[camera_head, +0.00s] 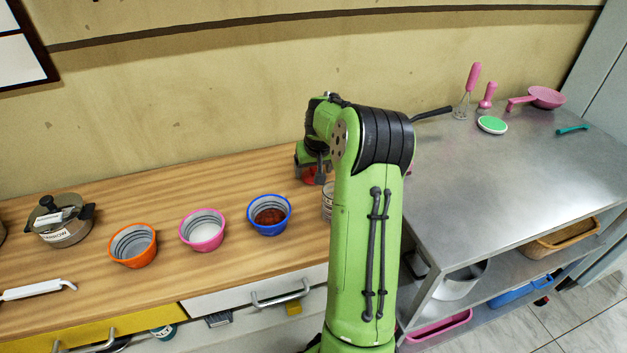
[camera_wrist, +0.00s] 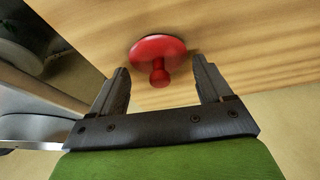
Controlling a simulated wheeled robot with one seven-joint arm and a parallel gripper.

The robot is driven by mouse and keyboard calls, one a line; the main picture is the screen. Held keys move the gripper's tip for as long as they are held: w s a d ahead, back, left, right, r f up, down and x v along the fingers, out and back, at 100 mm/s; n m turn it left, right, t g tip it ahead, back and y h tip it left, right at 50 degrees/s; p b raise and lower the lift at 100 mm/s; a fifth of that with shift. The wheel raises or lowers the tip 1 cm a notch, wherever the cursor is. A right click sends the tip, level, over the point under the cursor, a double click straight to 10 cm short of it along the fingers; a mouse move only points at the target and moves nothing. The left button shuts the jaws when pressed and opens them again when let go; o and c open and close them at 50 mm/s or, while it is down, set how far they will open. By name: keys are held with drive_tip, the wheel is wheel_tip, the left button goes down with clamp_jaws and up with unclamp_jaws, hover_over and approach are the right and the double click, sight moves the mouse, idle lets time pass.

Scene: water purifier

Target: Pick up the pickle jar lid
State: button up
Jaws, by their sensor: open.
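The pickle jar lid (camera_wrist: 156,47) is red and round with a knob. In the wrist view it lies near the top middle, over the wooden surface, with its knob pointing toward the space between my fingers. My gripper (camera_wrist: 162,82) is open and empty, one finger to each side of the knob and apart from it. In the head view a bit of red, likely the lid (camera_head: 311,176), shows beside my arm.
Blue (camera_head: 269,230), pink (camera_head: 202,245) and orange (camera_head: 133,260) bowls stand on the wooden counter (camera_head: 200,295) left of my arm, with a pot (camera_head: 62,232) further left. A metal table (camera_head: 510,185) with pink utensils and a green-topped dish (camera_head: 492,125) is at right.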

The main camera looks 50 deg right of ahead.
drive_tip(key=shift+w+d+f, duration=0.1)
drive_tip(key=shift+f, duration=0.3)
drive_tip(key=shift+r, duration=0.15)
drive_tip(key=c, duration=0.8)
